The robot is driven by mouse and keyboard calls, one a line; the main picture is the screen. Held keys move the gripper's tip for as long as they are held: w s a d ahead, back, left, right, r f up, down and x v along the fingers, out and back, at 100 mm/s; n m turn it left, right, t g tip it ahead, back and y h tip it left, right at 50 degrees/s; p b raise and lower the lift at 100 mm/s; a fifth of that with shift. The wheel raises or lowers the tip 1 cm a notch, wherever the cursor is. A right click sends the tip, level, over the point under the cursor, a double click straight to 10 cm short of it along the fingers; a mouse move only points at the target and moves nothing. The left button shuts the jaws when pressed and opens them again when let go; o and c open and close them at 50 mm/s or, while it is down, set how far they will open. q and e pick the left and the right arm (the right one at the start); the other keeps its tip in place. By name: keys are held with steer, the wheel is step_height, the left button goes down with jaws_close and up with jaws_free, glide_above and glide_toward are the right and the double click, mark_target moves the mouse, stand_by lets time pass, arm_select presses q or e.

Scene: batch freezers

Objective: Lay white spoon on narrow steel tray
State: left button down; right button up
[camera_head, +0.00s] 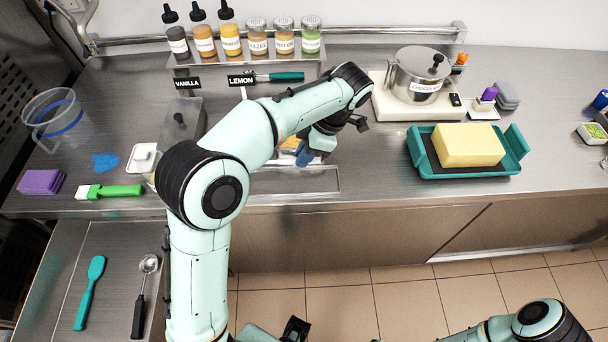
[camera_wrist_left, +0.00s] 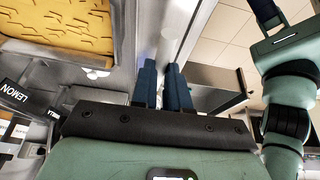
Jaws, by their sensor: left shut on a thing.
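My left gripper (camera_head: 304,157) is over the front part of the counter, its blue fingers pointing down. It also shows in the left wrist view (camera_wrist_left: 164,76), where the fingers are close together and shut on a thin whitish object, which I take to be the white spoon (camera_wrist_left: 171,42). In the head view the spoon is hidden or too small to make out. The narrow steel tray (camera_head: 295,181) lies along the counter's front edge, just below the left gripper. A teal and black part at the bottom edge seems to be my right gripper (camera_head: 280,332); its fingers are hidden.
A yellow-filled pan (camera_wrist_left: 60,25) is beside the left gripper. A teal tray with a yellow block (camera_head: 468,144) and a steel pot (camera_head: 417,74) stand to the right. Bottles line the back.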

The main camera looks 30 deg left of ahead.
mark_target(299, 181)
arm_select(q)
step_height(299, 181, down, 8)
steer(key=shift+r+b, duration=0.15)
steer(key=shift+b, duration=0.2)
steer(key=shift+f, duration=0.25)
steer(key=c, duration=1.1)
jaws_free()
steer(key=shift+r, duration=0.1)
steer(key=shift+r, duration=0.15)
